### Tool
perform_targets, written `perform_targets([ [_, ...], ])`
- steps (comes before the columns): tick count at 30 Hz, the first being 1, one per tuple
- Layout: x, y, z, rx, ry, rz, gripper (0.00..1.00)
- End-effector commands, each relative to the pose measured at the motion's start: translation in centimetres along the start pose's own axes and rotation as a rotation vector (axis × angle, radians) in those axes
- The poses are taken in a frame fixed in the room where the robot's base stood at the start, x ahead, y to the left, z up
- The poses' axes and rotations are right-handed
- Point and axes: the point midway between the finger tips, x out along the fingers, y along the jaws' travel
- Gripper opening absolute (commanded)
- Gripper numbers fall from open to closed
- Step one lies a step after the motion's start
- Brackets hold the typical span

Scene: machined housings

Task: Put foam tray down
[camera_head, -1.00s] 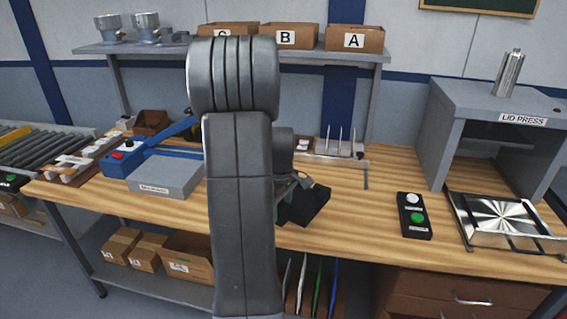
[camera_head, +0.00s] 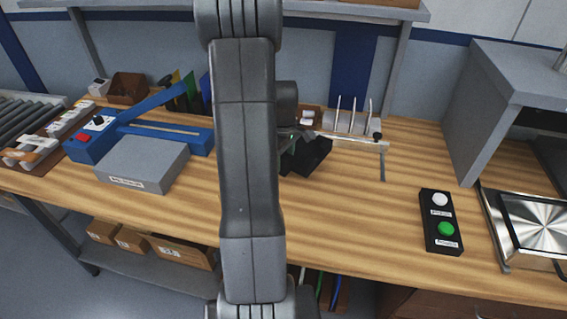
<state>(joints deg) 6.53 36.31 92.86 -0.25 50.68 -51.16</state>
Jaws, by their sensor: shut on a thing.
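A dark block that looks like the foam tray (camera_head: 311,160) is near the middle of the workbench (camera_head: 330,220), just right of my arm. My gripper (camera_head: 296,138) is shut on its upper side. My own arm hides the left part of the tray and much of the gripper. The tray looks slightly tilted. I cannot tell whether its underside touches the wooden top.
A rack with upright rods (camera_head: 352,122) stands close behind on the right. A grey box (camera_head: 143,163) and a blue sealer (camera_head: 150,118) are at left. A button box (camera_head: 441,221) and the lid press (camera_head: 500,100) are at right. Bare wood lies in front.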

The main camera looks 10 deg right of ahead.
Motion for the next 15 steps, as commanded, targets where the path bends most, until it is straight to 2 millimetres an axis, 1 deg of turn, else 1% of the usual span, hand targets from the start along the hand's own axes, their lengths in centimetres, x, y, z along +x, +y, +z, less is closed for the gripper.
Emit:
perform_targets([
  [1,0.8,-0.1,0.1,0.0,-0.002,-0.003,0.3],
  [3,1.6,0.0,0.0,0.0,-0.001,-0.001,0.3],
  [8,3.0,0.0,0.0,0.0,-0.001,-0.001,0.3],
  [12,4.9,-0.1,0.0,0.0,-0.002,-0.002,0.3],
  [15,5.8,0.0,0.0,0.0,-0.001,-0.001,0.3],
])
